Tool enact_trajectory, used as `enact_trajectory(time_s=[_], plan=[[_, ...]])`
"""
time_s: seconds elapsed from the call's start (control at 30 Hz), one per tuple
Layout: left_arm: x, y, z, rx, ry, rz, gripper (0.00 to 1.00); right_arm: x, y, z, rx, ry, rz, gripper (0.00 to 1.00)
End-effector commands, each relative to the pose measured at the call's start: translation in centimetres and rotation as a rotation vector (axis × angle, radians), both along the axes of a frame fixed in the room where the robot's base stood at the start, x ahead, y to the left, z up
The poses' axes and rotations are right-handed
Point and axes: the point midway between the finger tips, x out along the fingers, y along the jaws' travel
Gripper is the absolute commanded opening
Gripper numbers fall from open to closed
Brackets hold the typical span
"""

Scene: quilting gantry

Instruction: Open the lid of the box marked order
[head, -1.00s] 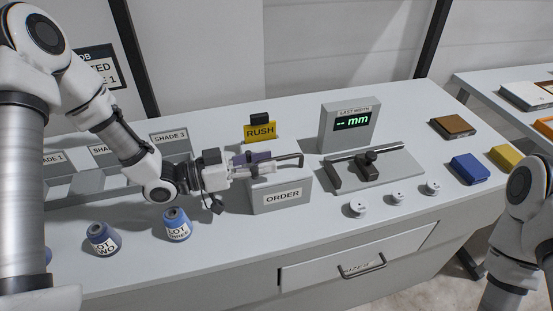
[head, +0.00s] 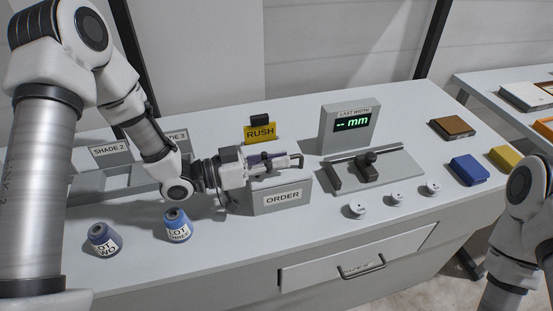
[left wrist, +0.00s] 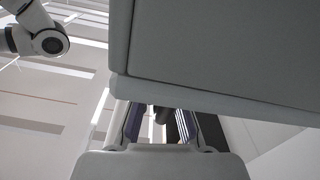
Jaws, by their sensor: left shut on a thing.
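The grey box marked ORDER (head: 282,198) stands on the table, its label facing the front. My left gripper (head: 288,161) is over the top of the box, coming in from the left, and is shut on what appears to be its lid. In the left wrist view, a large grey panel with a rim (left wrist: 215,50), apparently part of the box or lid, fills the upper right. The left fingers (left wrist: 165,125) show below it, partly hidden. The lid's exact angle and the grip contact are hidden. My right gripper is out of view.
A yellow RUSH sign (head: 260,132) stands behind the box. A width gauge (head: 375,170) and display (head: 350,128) are to the right. A drawer (head: 355,262) is below the table top.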

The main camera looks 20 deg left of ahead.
Motion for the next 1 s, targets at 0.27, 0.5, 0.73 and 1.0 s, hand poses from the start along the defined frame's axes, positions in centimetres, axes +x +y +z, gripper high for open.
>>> enact_trajectory(time_s=[0.27,0.5,0.73,1.0], plan=[[0.5,0.3,1.4,-0.051,0.073,0.001,0.0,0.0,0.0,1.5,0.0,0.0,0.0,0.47],[1.5,1.0,3.4,-0.149,0.218,0.002,0.0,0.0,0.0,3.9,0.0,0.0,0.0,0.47],[3.0,2.1,5.2,-0.269,0.397,0.003,0.0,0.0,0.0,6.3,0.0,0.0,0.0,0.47],[5.2,3.5,6.6,-0.412,0.607,0.002,0.0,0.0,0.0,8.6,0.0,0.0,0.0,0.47]])
